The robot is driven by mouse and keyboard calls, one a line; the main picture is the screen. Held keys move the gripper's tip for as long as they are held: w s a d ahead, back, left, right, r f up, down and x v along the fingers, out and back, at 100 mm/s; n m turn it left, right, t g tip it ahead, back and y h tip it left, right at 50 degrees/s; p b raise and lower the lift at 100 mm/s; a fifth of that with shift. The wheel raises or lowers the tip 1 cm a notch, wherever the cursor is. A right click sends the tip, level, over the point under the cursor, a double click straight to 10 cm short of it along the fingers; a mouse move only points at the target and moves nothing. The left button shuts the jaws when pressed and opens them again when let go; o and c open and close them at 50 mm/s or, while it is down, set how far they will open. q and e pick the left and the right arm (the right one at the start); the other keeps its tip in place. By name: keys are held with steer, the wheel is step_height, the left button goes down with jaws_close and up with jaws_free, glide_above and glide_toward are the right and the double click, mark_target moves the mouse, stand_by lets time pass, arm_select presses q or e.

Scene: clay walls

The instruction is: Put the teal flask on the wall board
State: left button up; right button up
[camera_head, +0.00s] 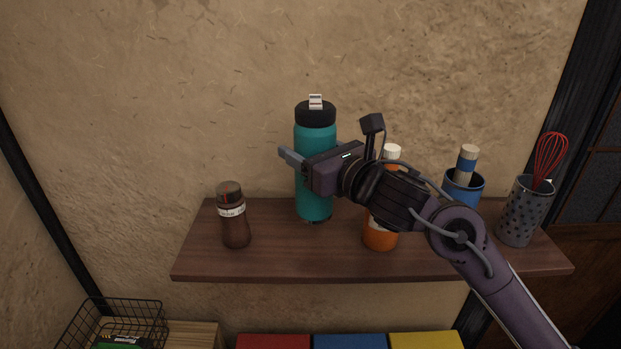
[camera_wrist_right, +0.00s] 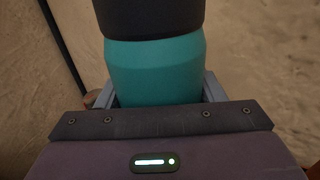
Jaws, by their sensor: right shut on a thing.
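The teal flask (camera_head: 314,205) with a black lid is upright at the wall board (camera_head: 285,263), a brown wooden shelf. Its base is near the back of the board; I cannot tell whether it touches the surface. My right gripper (camera_head: 291,160) is shut around the flask's body from the right. In the right wrist view, the flask (camera_wrist_right: 155,72) stands between the two fingers (camera_wrist_right: 158,90), its black lid above. The flask's middle is partly hidden behind the gripper. My left gripper is not in view.
A brown jar (camera_head: 235,232) stands left of the flask. An orange bottle (camera_head: 381,238), partly behind my right arm, stands to the right. A blue cup (camera_head: 470,187) and a perforated holder with a red whisk (camera_head: 520,215) stand farther right. A wire basket (camera_head: 112,322) is below left.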

step_height(320, 180, down, 6)
steer(key=shift+s+f+p, duration=0.1)
steer(key=shift+f+p, duration=0.1)
steer(key=shift+p, duration=0.4)
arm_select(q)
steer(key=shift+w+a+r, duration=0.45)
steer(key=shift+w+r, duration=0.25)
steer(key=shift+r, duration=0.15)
arm_select(e)
steer(key=shift+d, duration=0.1)
steer(key=shift+f, duration=0.1)
steer(key=o, duration=1.3)
steer(key=shift+f, duration=0.1)
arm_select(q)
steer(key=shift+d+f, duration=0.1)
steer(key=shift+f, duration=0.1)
arm_select(e)
steer(key=shift+s, duration=0.1)
